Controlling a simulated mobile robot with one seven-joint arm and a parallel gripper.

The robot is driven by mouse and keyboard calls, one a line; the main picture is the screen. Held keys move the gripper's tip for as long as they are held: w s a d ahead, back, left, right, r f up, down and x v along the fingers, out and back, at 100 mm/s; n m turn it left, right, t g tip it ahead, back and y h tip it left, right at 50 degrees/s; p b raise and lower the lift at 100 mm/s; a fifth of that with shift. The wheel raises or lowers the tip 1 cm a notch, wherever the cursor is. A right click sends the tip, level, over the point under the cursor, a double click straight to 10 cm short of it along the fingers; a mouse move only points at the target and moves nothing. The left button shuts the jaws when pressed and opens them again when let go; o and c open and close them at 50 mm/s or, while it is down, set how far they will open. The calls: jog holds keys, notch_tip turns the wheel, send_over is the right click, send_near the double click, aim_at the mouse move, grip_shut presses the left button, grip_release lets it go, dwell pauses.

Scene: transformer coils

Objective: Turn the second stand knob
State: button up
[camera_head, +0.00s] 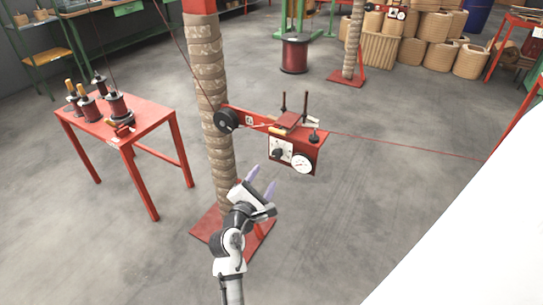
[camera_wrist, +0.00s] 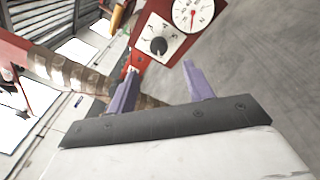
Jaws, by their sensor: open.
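A red stand unit (camera_head: 289,139) is fixed to a wrapped column in the middle of the head view. On its front face are a black knob (camera_head: 278,154) on a white dial plate and a round white gauge (camera_head: 302,164) to its right. In the wrist view the black knob (camera_wrist: 158,46) shows ahead of the fingers, with the gauge (camera_wrist: 193,12) above right. My gripper (camera_head: 262,180) is below and left of the knob, apart from it. Its two purple fingers (camera_wrist: 160,82) are spread with nothing between them. Another stand with a red unit (camera_head: 396,12) is at the back.
A red table (camera_head: 130,127) with several spools stands at left. The wrapped column (camera_head: 212,90) rises from a red base plate (camera_head: 205,222) beside my arm. A thin red wire (camera_head: 400,147) runs right from the unit. Floor in front is clear.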

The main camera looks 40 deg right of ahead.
aim_at(276, 156)
jog(key=p+x, duration=0.1)
jog(key=x, duration=0.9)
jog(key=shift+w+d+r, duration=0.1)
jog(key=shift+w+d, duration=0.05)
jog(key=shift+w, duration=0.05)
jog(key=c, duration=0.9)
